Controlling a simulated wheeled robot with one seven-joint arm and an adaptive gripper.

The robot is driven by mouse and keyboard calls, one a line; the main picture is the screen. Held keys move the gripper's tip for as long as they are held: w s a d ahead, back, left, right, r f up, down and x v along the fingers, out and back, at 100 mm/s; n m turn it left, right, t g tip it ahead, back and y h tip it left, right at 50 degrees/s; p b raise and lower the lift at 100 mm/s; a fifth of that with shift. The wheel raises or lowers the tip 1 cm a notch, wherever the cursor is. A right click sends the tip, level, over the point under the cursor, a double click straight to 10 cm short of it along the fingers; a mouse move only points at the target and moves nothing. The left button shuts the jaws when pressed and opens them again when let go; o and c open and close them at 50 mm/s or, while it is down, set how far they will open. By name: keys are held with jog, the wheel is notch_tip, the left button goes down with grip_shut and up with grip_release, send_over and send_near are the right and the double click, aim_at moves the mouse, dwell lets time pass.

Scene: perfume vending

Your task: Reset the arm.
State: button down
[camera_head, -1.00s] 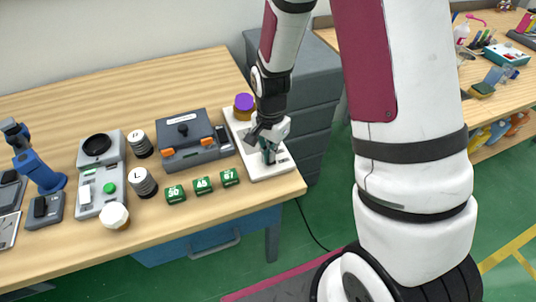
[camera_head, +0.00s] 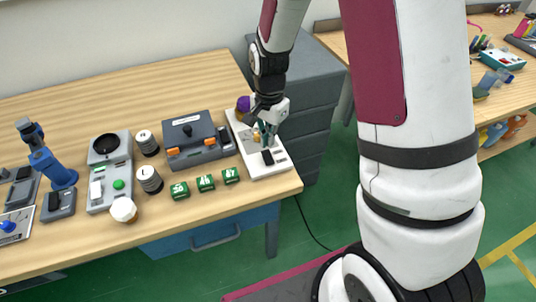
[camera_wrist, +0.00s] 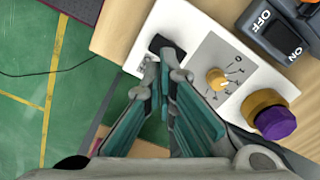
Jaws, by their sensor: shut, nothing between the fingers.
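My gripper (camera_head: 266,133) hangs over the white control panel (camera_head: 282,163) at the table's right end. It is shut and empty. In the wrist view its teal-padded fingers (camera_wrist: 164,66) point at the panel, close to a black rocker switch (camera_wrist: 166,46). The panel's yellow knob (camera_wrist: 216,80) sits beside the fingers, with markings around it. A purple-topped, brass-coloured knob or cap (camera_wrist: 274,116) is at the panel's far end; it shows partly behind my gripper in the head view (camera_head: 243,103).
A grey box with ON/OFF markings (camera_head: 190,140) stands just left of the panel. Grey drawers (camera_head: 308,100) stand behind the table's right end.

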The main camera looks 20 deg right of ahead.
dwell(0.5)
jog(key=s+r+n+t, duration=0.1)
jog(key=s+r+n, duration=0.25)
jog(key=r, duration=0.55)
jog(key=s+r+n+t, duration=0.2)
jog(key=s+r, duration=0.2)
jog(key=r, duration=0.5)
jog(key=s+r+n+t, duration=0.2)
jog(key=s+r+n, duration=0.4)
jog(key=s+r, duration=0.3)
jog(key=s, duration=0.4)
jog(key=shift+s+r, duration=0.15)
jog(key=shift+s, duration=0.1)
